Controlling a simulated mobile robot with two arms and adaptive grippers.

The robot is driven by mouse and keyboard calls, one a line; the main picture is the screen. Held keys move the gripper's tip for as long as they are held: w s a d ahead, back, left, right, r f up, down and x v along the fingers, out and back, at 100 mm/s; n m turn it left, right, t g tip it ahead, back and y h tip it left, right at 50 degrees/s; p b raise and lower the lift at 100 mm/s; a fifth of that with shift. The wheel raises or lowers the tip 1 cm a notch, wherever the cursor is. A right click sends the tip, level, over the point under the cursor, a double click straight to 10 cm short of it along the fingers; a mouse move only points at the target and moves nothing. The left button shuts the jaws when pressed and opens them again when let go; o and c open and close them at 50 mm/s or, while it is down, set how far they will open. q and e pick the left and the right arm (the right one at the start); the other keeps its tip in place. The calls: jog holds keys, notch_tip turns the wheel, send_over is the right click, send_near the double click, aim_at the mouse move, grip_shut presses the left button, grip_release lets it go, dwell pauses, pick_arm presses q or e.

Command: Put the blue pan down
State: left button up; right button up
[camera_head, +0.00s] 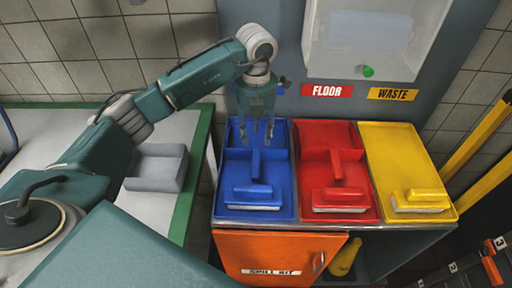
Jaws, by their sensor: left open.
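The blue pan (282,205) rests on the grey cabinet top, at the left of a row of three coloured pans. A blue brush (252,193) with a pale edge lies in its front part, and a blue handle-like bar stands behind the brush. My left gripper (257,138) points down over the back part of the blue pan. Its fingers are apart with nothing visible between them. Whether the fingertips touch the pan cannot be told. My right gripper does not show.
A red pan (309,137) and a yellow pan (398,150) stand to the right. A white box (375,45) hangs above them. An orange spill kit door (275,252) is below. A grey tray (155,170) sits on the green-edged table (189,195) at left.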

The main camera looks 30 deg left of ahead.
pick_arm(q)
notch_tip(320, 180, up, 4)
jog(key=shift+f, duration=0.25)
dwell(0.5)
